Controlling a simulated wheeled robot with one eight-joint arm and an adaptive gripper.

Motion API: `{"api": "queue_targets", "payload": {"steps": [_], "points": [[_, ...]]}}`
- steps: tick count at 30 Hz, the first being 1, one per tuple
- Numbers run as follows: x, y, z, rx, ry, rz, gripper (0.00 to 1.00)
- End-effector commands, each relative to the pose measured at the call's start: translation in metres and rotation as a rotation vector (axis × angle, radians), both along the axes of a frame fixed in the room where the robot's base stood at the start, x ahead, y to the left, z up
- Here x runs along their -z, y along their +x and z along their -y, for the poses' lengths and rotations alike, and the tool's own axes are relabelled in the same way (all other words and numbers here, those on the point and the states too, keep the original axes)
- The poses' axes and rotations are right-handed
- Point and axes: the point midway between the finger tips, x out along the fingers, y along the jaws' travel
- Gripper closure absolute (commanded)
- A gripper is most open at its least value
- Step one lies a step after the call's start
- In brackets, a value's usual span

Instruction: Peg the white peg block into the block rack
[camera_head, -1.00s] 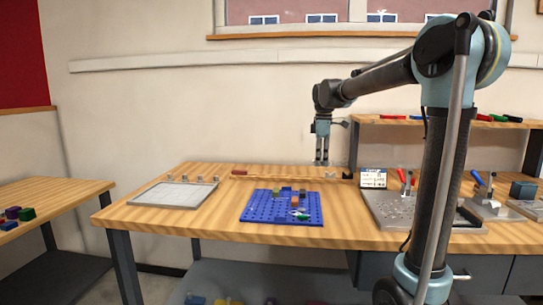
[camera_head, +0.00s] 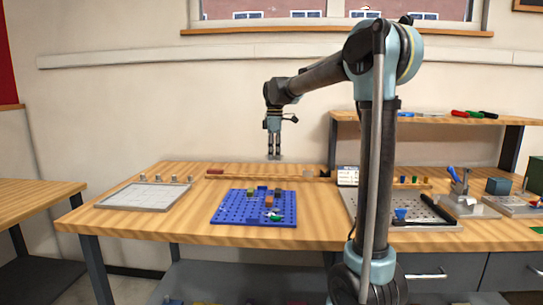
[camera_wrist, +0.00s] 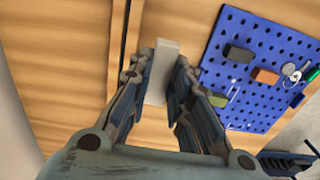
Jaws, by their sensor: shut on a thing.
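My gripper (camera_wrist: 160,90) is shut on the white peg block (camera_wrist: 162,66), a pale upright bar between its fingers in the wrist view. In the head view my gripper (camera_head: 274,155) hangs pointing down over the back part of the wooden table; the block at its tips is too small to make out clearly. The blue pegboard (camera_head: 225,212), which appears to be the block rack, lies flat on the table, below and slightly left of my gripper. In the wrist view the board (camera_wrist: 275,115) is to the right of the held block and apart from it.
An orange block (camera_wrist: 264,76), a dark green block (camera_wrist: 238,53) and an olive block (camera_wrist: 217,98) sit on the board. A grey tray (camera_head: 145,197) lies left. A wooden rail (camera_head: 250,176) runs along the back. A perforated metal plate (camera_head: 425,208) lies right, partly behind my arm.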

Motion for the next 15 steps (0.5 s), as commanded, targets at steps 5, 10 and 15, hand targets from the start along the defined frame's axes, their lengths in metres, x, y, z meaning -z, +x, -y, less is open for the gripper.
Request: {"api": "queue_targets", "payload": {"steps": [5, 10, 15], "points": [[0.008, 0.037, -0.011, 0.001, 0.000, -0.003, 0.99], [0.013, 0.058, -0.017, 0.000, 0.000, -0.005, 0.99], [0.018, 0.063, -0.019, 0.000, 0.000, -0.006, 0.99]]}}
